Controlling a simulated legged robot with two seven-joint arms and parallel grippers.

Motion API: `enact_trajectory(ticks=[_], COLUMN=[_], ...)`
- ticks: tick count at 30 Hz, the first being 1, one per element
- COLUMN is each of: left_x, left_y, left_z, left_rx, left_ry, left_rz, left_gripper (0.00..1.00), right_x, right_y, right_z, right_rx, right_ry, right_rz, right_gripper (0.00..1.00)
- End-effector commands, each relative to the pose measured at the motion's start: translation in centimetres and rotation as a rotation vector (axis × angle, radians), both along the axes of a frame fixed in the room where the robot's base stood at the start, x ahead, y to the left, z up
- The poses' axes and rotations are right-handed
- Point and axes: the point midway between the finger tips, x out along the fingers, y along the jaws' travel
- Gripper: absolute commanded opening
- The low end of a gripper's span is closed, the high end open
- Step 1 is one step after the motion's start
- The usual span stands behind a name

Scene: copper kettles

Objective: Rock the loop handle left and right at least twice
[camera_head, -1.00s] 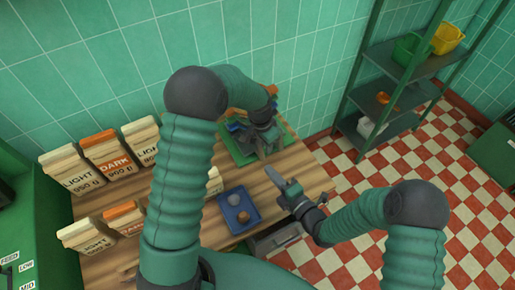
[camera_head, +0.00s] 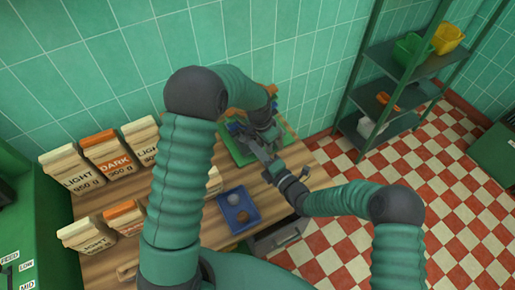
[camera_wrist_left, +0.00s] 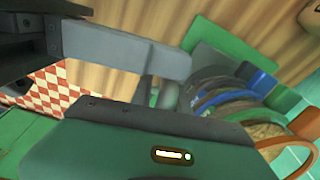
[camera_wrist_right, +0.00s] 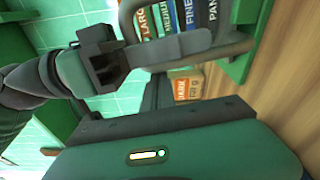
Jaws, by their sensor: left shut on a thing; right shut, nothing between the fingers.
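The grey loop handle (camera_wrist_right: 232,50) shows in the right wrist view, in front of upright round screens (camera_wrist_right: 178,22) labelled LARGE, FINE and PAN. My left gripper (camera_head: 261,143) appears shut on the handle; its finger crosses the loop in the right wrist view, but the contact is partly hidden. The left wrist view shows the screens' curved coloured rims (camera_wrist_left: 228,95) beside its fingers. My right gripper (camera_head: 272,164) is shut and empty, close beside the left one. Its closed fingers (camera_wrist_right: 153,88) point towards the loop; I cannot tell whether they touch it. The head view mostly hides the handle.
Labelled bags, including DARK (camera_head: 108,155), stand left on the wooden table (camera_head: 165,200). A blue tray (camera_head: 240,222) with two small round items lies near the front edge. A green shelf (camera_head: 400,75) stands to the right, beyond checkered floor.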

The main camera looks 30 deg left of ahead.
Motion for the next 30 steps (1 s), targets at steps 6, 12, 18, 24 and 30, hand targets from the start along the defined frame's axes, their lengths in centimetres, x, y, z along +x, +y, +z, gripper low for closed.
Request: enact_trajectory(ticks=[6,12,18,24,30], left_x=[-0.7,-0.6,-0.6,-0.6,-0.5], left_y=[0.0,0.0,0.1,0.2,0.0], left_z=[-0.4,-0.4,-0.4,-0.4,-0.3], left_rx=[-0.003,-0.003,-0.002,0.0,-0.001], left_ry=[0.018,0.018,0.019,0.018,0.017], left_rz=[0.005,0.005,0.006,0.007,0.002], left_gripper=[0.0,0.0,0.0,0.26,0.38], right_x=[0.1,0.6,1.9,2.2,2.1], right_y=[-0.1,-0.4,-1.3,-1.6,-1.5], right_z=[0.0,0.2,0.8,0.9,0.8], right_rx=[0.0,0.0,0.003,0.004,0.002], right_ry=[0.0,-0.003,-0.004,-0.006,-0.005], right_rz=[0.001,-0.001,-0.008,-0.014,-0.013], right_gripper=[0.0,0.0,0.0,0.0,0.0])
